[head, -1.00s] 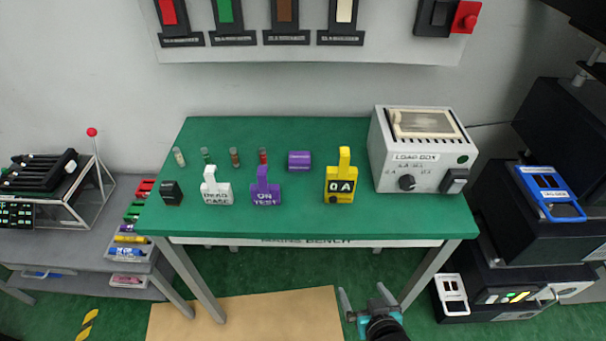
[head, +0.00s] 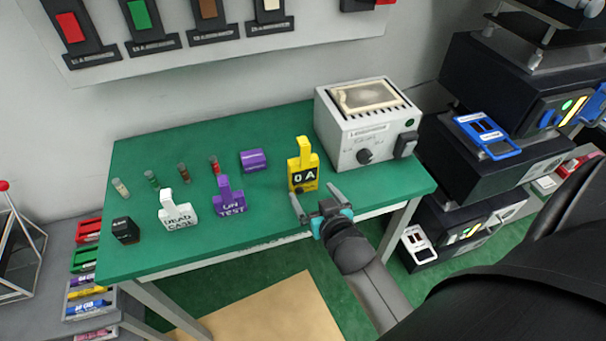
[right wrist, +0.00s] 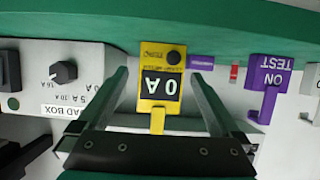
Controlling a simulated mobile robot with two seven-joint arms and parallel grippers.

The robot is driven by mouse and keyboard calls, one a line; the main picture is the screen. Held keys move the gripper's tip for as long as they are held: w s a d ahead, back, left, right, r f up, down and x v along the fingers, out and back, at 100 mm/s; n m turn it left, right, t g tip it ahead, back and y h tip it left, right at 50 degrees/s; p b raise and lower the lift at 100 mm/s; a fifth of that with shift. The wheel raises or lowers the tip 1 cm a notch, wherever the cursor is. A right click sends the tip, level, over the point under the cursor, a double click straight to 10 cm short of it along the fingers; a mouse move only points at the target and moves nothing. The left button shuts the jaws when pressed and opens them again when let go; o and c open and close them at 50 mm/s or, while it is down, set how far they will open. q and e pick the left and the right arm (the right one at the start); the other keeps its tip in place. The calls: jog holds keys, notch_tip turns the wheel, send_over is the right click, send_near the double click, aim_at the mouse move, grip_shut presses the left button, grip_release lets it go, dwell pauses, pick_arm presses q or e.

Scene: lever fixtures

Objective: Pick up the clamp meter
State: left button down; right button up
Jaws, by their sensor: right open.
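The yellow clamp meter (head: 302,174) stands upright on the green bench, its dark display reading "0 A". In the right wrist view the clamp meter (right wrist: 163,80) appears upside down, between the two fingers in the picture. My right gripper (head: 314,201) is open and empty, at the bench's front edge just in front of the meter. I see no contact between the fingers and the meter. My left gripper is not in view.
The grey load box (head: 368,135) stands close on the right. The green bench (head: 140,255) has bare surface at front left.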

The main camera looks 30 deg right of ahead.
aim_at(305, 184)
jog(key=shift+a+b+x, duration=0.2)
jog(key=shift+b+x, duration=0.5)
jog(key=shift+x, duration=2.95)
jog(key=shift+f, duration=0.1)
jog(key=c, duration=1.5)
